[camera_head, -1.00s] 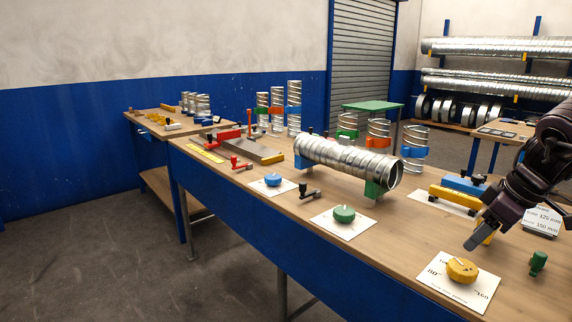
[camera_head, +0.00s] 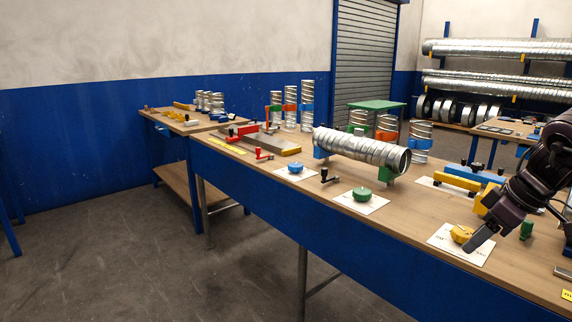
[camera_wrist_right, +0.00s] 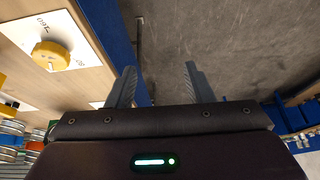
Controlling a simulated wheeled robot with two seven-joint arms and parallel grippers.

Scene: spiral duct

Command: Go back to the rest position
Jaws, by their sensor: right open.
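My right gripper (camera_head: 482,236) is at the right of the head view, in front of the workbench's front edge near the yellow knob (camera_head: 461,234). In the right wrist view its two fingers (camera_wrist_right: 158,85) stand apart with nothing between them, over the grey floor. The yellow knob (camera_wrist_right: 50,56) sits on its white card at the left of that view, apart from the fingers. My left gripper is not in view.
The workbench (camera_head: 330,213) carries a spiral duct (camera_head: 362,150) on supports, a green knob (camera_head: 362,194), a blue knob (camera_head: 295,168) and a yellow block (camera_head: 456,180). Open floor (camera_head: 130,260) lies in front. A rolling shutter (camera_head: 365,60) is behind.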

